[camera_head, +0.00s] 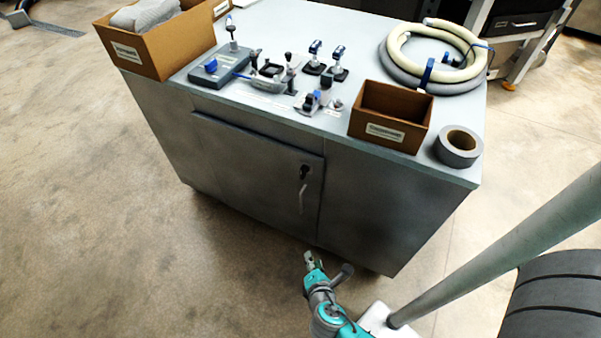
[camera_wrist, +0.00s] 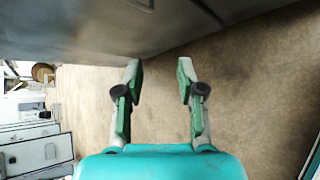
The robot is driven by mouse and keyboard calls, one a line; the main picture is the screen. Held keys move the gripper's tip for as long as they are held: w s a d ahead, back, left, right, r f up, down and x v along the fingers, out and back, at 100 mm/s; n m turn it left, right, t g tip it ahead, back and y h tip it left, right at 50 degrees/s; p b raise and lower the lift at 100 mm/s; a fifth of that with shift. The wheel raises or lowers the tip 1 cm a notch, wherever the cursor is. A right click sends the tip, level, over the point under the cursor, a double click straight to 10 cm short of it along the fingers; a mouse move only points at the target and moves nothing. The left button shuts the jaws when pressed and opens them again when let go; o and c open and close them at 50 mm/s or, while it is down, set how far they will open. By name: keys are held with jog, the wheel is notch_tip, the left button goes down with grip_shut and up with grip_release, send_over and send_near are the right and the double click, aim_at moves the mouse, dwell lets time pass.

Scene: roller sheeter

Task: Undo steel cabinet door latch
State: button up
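The steel cabinet (camera_head: 370,205) stands ahead of me with its grey door (camera_head: 250,175) closed flush in the front. A black latch (camera_head: 305,172) sits near the door's right edge, with a pale handle (camera_head: 302,198) hanging below it. My gripper (camera_head: 309,257) is low in front of the cabinet, below and apart from the latch. In the wrist view my gripper (camera_wrist: 160,68) is open, with nothing between its two green-padded fingers. The cabinet's underside or face (camera_wrist: 100,30) fills the top of that view. The latch cannot be made out there.
The cabinet top holds a large cardboard box (camera_head: 165,45), a small brown box (camera_head: 392,115), a tape roll (camera_head: 459,146), a coiled hose (camera_head: 432,55) and several small fixtures (camera_head: 270,70). The concrete floor (camera_head: 100,230) to the left is clear.

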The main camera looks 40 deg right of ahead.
jog(key=w+d+r+n+g+h, duration=0.1)
jog(key=w+d+r+n+h, duration=0.1)
jog(key=w, duration=0.3)
jog(key=w+d+r+n+h, duration=0.1)
jog(key=w+r+h, duration=0.1)
jog(key=w+h, duration=0.15)
jog(key=n+g+h, duration=0.1)
jog(key=g+h, duration=0.1)
jog(key=h, duration=0.3)
send_near(301, 172)
jog(key=shift+y, duration=0.25)
jog(key=x, duration=0.9)
jog(key=shift+d+r, duration=0.1)
jog(key=shift+d, duration=0.35)
grip_shut()
